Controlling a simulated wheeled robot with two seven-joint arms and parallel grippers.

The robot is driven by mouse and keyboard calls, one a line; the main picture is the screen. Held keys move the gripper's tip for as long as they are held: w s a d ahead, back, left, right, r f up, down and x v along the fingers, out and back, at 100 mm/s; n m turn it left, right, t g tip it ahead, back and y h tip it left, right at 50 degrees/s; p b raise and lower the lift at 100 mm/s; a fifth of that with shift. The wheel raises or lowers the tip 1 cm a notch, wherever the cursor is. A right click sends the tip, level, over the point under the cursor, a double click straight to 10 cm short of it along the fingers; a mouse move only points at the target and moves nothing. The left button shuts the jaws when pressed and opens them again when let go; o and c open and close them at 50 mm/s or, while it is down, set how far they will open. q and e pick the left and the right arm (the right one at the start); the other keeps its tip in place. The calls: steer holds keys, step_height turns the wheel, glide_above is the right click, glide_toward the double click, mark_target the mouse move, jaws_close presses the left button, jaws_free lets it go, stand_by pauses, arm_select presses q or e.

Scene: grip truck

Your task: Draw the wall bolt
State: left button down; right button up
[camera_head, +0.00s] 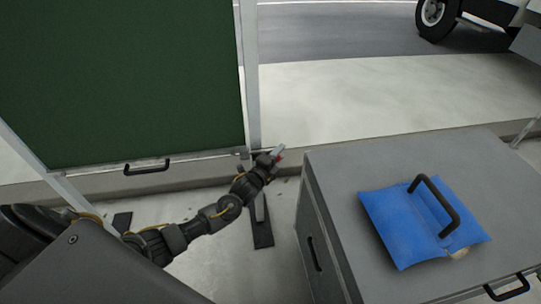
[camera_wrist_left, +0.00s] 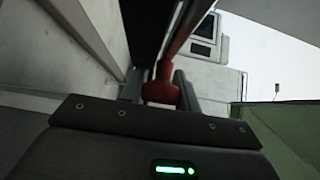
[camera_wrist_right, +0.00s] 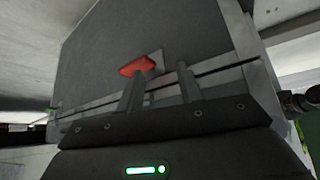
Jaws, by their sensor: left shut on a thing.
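The wall bolt's red grip (camera_wrist_left: 160,88) sits between the two fingers of my left gripper (camera_wrist_left: 160,92) in the left wrist view. My left gripper is shut on it. The rest of the bolt is hidden. My right gripper (camera_wrist_right: 160,82) shows in the right wrist view only, with fingers apart and nothing between them. A red handle (camera_wrist_right: 138,65) on a grey face shows just behind its left finger.
A green panel (camera_head: 120,80) in a pale frame stands at the left, with a black handle (camera_head: 147,167) below. A grey box (camera_head: 330,190) stands close right of the left gripper; a blue bag (camera_head: 400,225) lies on it. A truck wheel (camera_head: 434,14) is far off.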

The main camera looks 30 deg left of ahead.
arm_select(q)
steer(key=shift+w+d, duration=0.65)
steer(key=shift+d, duration=0.2)
steer(key=c, duration=1.3)
jaws_free()
steer(key=shift+d, duration=0.15)
steer(key=shift+o, duration=1.3)
steer(key=shift+w, duration=0.1)
